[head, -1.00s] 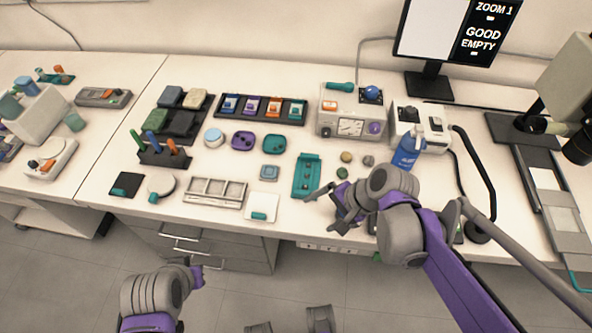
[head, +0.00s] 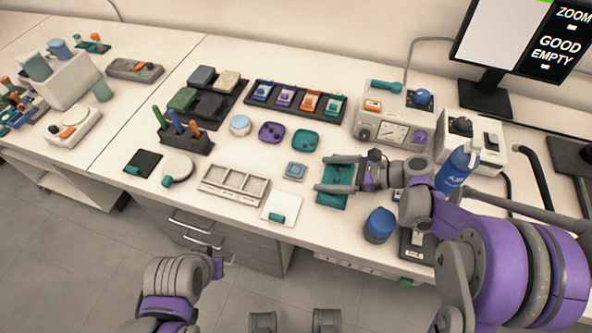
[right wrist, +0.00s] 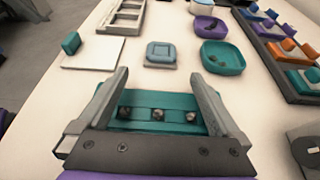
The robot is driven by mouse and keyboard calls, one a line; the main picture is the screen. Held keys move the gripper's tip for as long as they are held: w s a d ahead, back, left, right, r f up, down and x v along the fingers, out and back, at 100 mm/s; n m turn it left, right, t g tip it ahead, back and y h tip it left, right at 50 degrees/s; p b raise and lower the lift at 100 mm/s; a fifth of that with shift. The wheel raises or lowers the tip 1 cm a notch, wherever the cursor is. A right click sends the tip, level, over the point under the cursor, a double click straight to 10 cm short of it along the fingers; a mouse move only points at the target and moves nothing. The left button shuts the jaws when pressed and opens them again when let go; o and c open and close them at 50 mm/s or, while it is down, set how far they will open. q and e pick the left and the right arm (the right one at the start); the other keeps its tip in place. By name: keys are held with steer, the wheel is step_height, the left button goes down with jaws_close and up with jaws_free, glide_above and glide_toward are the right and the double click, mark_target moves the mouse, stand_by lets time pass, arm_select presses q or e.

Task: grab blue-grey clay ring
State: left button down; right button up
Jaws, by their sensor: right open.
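My right gripper (head: 321,174) is open and empty, above the teal tray (head: 333,201) and just right of the piece. In the right wrist view, its fingers (right wrist: 159,74) frame the tray's dark round parts. My left gripper (head: 217,264) is low, in front of the bench; its jaws are unclear.
A white pad with a teal block (head: 280,209) and a grey compartment tray (head: 234,185) lie nearer the front. Purple (head: 271,132) and teal (head: 305,140) dishes lie behind. A blue-lidded jar (head: 380,225) stands beside my right arm. Bare bench surrounds the blue-grey piece.

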mark_target(303, 171)
steer(key=shift+x, duration=2.7)
steer(key=shift+w+r, duration=0.1)
steer(key=shift+r, duration=0.15)
steer(key=c, duration=1.4)
